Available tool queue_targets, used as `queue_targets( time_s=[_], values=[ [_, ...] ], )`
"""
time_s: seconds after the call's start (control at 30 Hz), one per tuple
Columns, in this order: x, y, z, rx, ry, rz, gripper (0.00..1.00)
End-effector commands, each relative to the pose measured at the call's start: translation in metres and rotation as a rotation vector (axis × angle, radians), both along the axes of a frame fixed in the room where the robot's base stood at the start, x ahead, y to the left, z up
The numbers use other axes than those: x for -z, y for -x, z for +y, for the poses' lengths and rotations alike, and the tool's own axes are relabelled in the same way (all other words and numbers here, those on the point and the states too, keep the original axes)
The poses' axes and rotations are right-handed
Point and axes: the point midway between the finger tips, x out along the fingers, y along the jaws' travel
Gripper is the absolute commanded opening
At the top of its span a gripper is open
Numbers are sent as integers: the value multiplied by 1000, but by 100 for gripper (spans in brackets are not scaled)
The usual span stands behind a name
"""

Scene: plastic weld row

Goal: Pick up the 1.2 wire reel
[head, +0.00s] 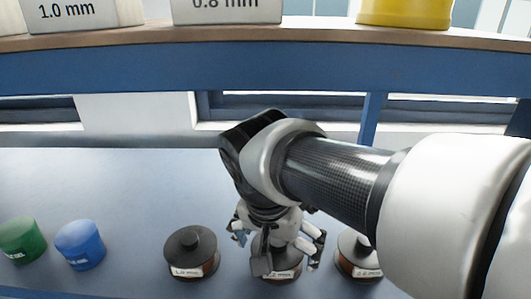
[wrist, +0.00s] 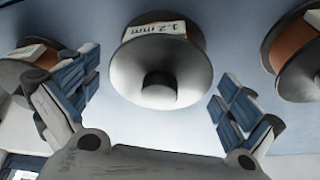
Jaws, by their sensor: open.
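The 1.2 wire reel (wrist: 158,75) is centred in the wrist view, with a grey flange, a hub and a label reading 1.2 mm. In the head view the reel (head: 285,271) stands on the blue table, mostly hidden behind my gripper. My gripper (head: 277,246) is open just above and in front of it. In the wrist view the gripper's two fingers (wrist: 154,103) stand apart to the left and right of the reel. I see no finger touching it.
A reel labelled 1.0 (head: 191,252) stands to the left and another reel (head: 357,256) to the right, partly behind my arm. A blue tub (head: 80,245) and a green tub (head: 22,240) stand farther left. A shelf (head: 150,33) with labelled boxes runs above the table.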

Motion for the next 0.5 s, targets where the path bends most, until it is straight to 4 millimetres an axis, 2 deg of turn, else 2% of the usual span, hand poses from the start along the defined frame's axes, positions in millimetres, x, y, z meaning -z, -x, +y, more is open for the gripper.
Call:
queue_targets(
  time_s=[0.17,0.5],
  values=[
    [0,0,0,0,0,0,100],
    [0,0,0,0,0,0,78]
  ],
)
